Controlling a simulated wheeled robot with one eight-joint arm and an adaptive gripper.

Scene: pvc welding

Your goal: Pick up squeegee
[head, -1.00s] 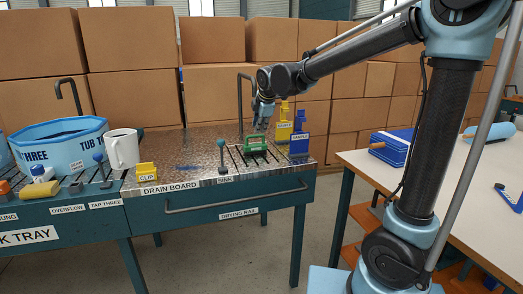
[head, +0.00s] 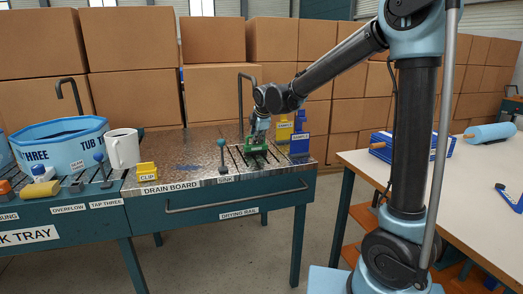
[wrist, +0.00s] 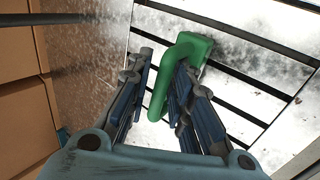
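A green object with a curved, rounded handle, which appears to be the squeegee (head: 256,145), rests on the slotted right end of the metal drain board (head: 190,155). In the wrist view, the squeegee (wrist: 186,52) has its handle running between my fingers. My gripper (wrist: 164,78) is open, one finger on each side of the handle. The right finger is very close to it, and I cannot tell whether it touches; a gap shows at the left finger. In the head view, my gripper (head: 258,130) is right above the green object, pointing down.
Yellow and blue sample holders (head: 299,140) stand just right of the green object. A yellow clip block (head: 147,171) is further left. The board's middle is mostly clear.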

